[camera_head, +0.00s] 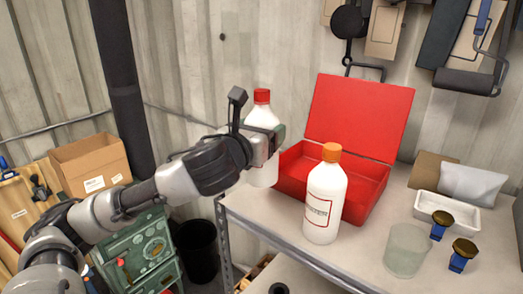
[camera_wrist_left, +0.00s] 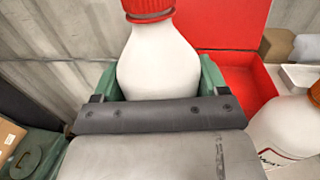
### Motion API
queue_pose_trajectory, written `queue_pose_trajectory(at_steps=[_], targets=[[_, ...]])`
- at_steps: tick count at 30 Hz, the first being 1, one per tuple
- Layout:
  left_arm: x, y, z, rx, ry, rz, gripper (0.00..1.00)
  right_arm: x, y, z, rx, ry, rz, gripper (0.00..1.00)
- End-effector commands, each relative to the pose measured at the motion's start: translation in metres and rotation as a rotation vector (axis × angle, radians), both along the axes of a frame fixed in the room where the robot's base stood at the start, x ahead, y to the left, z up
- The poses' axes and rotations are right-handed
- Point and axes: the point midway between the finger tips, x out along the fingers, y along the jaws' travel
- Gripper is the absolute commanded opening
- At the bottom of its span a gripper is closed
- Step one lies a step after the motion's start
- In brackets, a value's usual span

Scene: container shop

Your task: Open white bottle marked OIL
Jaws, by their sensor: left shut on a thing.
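A white bottle with a red cap (camera_head: 262,112) is held by my left gripper (camera_head: 270,142) at the table's left edge. The red cap sits on its neck, and the bottle is upright. In the left wrist view the same bottle (camera_wrist_left: 158,62) stands between the green gripper fingers, which are shut on it. Its label is not visible, so I cannot read OIL on it. A second white bottle with an orange cap (camera_head: 325,200) stands on the table to the right; its label is too small to read. My right gripper is not in view.
An open red case (camera_head: 360,118) stands behind the bottles. A clear cup (camera_head: 407,250), two dark-capped blue items (camera_head: 440,224) and a white tray (camera_head: 447,212) are on the table (camera_head: 345,262) at right. A black bin (camera_head: 196,248) and cardboard box (camera_head: 90,163) are at left.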

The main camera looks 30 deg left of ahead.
Motion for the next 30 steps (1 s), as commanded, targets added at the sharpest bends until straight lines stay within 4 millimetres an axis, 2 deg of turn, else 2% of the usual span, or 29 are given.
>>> queue_pose_trajectory(at_steps=[1,6,16,17,25,30], targets=[[0.0,0.0,0.011,0.0,-0.006,0.0,0.31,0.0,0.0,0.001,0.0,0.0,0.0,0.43],[0.0,0.0,0.026,-0.001,-0.001,0.001,0.31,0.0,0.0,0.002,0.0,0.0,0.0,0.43],[0.0,0.0,0.029,0.0,0.001,0.0,0.31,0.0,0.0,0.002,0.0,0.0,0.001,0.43],[0.0,0.0,0.029,0.0,0.001,0.0,0.72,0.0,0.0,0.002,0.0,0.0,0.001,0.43],[0.0,0.0,0.029,0.0,0.0,0.0,0.31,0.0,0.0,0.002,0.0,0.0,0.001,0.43],[0.0,0.0,0.029,0.0,0.0,0.0,0.31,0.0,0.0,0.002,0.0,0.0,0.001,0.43]])
